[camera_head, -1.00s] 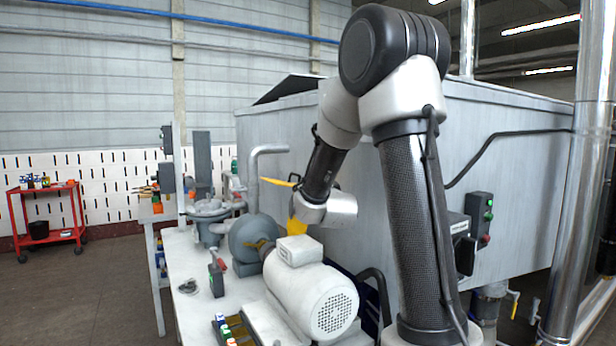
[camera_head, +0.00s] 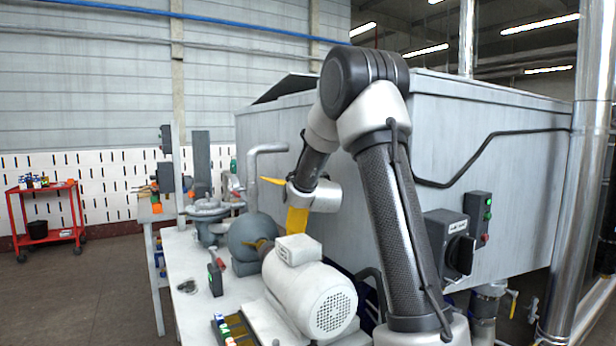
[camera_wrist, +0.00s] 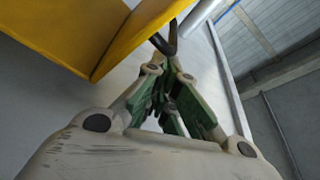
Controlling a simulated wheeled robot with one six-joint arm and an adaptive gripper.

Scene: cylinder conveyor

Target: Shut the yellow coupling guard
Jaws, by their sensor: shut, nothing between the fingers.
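The yellow coupling guard (camera_head: 297,220) stands raised above the coupling between the grey pump and the white motor. Part of it is hidden behind my wrist, and a yellow edge (camera_head: 272,181) shows to the left. In the wrist view the guard (camera_wrist: 125,35) fills the upper left as a bent sheet with two faces. My gripper (camera_wrist: 165,40) is shut and empty, its dark tips close to the guard's right edge. I cannot tell whether they touch. My fingers are hidden in the head view.
The white motor (camera_head: 312,296) and grey pump (camera_head: 248,236) stand on the light bench. A large grey tank (camera_head: 400,125) rises close behind my arm. A control box with a black knob (camera_head: 460,254) is on its side. A bent grey pipe (camera_head: 252,175) stands left of my wrist.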

